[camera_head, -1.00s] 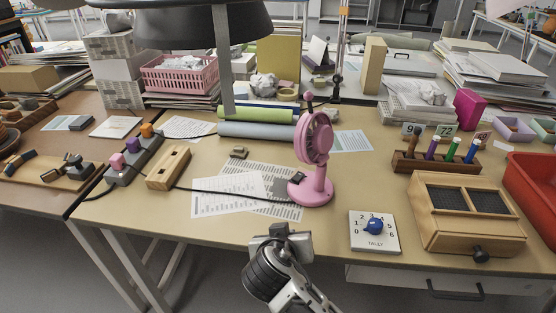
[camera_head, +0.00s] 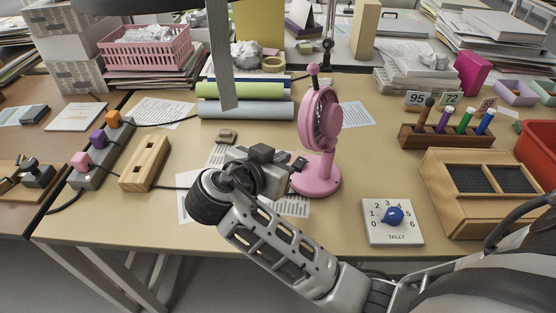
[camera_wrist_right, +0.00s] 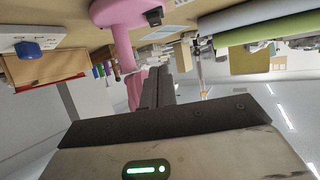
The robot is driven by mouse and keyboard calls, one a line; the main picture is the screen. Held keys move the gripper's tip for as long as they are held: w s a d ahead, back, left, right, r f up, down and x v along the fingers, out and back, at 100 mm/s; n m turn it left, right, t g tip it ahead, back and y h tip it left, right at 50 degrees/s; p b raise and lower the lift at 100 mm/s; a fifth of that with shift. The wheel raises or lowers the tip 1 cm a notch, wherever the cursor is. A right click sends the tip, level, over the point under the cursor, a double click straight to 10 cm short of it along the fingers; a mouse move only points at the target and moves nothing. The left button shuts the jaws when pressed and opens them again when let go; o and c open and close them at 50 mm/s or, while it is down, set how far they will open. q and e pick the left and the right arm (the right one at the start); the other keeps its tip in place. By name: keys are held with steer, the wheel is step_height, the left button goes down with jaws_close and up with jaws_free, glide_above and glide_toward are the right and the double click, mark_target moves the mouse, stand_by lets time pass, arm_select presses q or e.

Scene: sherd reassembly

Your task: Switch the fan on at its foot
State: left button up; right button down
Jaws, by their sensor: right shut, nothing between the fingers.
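The pink fan (camera_head: 321,125) stands upright on the table, on a round pink foot (camera_head: 318,182). A small dark switch (camera_head: 299,163) sits on the left side of the foot. The foot (camera_wrist_right: 118,12) and the dark switch (camera_wrist_right: 153,17) also show in the right wrist view, upside down. My right gripper (camera_head: 280,158) is just left of the foot, close to the switch. Its fingers (camera_wrist_right: 160,78) are shut with nothing between them. I cannot tell whether they touch the switch. My left gripper is not in view.
Printed sheets (camera_head: 295,205) lie beneath my right gripper. A tally board (camera_head: 404,233) with a blue knob is right of the fan, and a wooden box (camera_head: 452,205) stands beyond it. A power strip (camera_head: 97,160) and a wooden block (camera_head: 145,163) are at left. Rolls (camera_head: 245,108) lie behind.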

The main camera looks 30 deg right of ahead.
glide_above(296, 171)
steer(key=a, duration=0.2)
steer(key=shift+s+d+f, duration=0.1)
steer(key=shift+s+f, duration=0.1)
steer(key=shift+f, duration=0.4)
steer(key=shift+s+d+f, duration=0.1)
steer(key=shift+s+f, duration=0.1)
steer(key=shift+f, duration=0.4)
steer(key=f, duration=0.1)
steer(key=d+f, duration=0.1)
steer(key=f, duration=0.1)
steer(key=shift+w+d+f, duration=0.1)
steer(key=shift+w+d, duration=0.1)
steer(key=shift+w, duration=0.2)
steer(key=shift+w+d+f, duration=0.1)
steer(key=shift+f, duration=0.4)
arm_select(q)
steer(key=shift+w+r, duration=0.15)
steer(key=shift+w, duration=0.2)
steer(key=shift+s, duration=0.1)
